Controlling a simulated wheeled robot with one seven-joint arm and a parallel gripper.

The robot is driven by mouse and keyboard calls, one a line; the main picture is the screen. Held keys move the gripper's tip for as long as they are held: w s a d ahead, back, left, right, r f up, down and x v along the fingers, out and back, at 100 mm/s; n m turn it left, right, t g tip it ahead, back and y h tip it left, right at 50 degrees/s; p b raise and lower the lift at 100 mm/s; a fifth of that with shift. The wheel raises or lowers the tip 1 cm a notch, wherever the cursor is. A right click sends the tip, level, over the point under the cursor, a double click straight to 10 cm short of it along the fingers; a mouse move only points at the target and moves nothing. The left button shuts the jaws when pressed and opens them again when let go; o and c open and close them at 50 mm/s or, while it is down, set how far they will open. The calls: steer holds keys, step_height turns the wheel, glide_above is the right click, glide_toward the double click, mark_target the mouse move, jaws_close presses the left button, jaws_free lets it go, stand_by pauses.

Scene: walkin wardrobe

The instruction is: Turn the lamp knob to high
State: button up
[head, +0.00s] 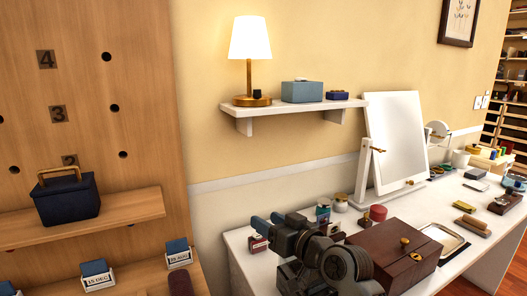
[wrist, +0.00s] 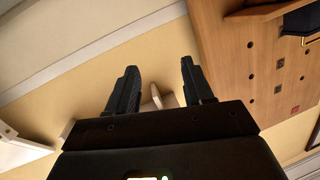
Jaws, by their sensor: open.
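The lamp (head: 249,55) stands upright on the left end of the white wall shelf (head: 290,106). Its white shade is lit, and it has a brass stem and round base. A small dark knob (head: 258,95) shows at the base; its setting is too small to read. My gripper (head: 267,220) is low in the head view, below the shelf and well apart from the lamp. In the wrist view my gripper (wrist: 157,72) is open, with two dark fingers spread and nothing held between them. The lamp and knob do not show in the wrist view.
A blue-grey box (head: 302,92) and a small dark blue box (head: 338,94) sit right of the lamp. A mirror (head: 396,140) and a brown wooden case (head: 388,250) stand on the crowded desk. A wooden pegboard (head: 90,120) is at left. Wall below the shelf is clear.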

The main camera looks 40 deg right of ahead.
steer(key=w+d+r+n, duration=0.1)
steer(key=w+d+r, duration=0.15)
steer(key=r, duration=0.25)
steer(key=w+d+r+t+y, duration=0.1)
steer(key=w+d+r, duration=0.15)
steer(key=r, duration=0.25)
steer(key=w+d+r+n, duration=0.1)
steer(key=w+d+r, duration=0.1)
steer(key=d+r, duration=0.15)
steer(key=n+y, duration=0.2)
glide_toward(260, 92)
steer(key=w, duration=0.4)
steer(key=w+p, duration=0.1)
steer(key=w, duration=0.1)
steer(key=w+p, duration=0.1)
steer(key=w, duration=0.1)
steer(key=shift+w+a+f, duration=0.15)
steer(key=shift+w+a, duration=0.2)
steer(key=shift+a, duration=0.05)
steer(key=shift+c, duration=0.3)
jaws_close()
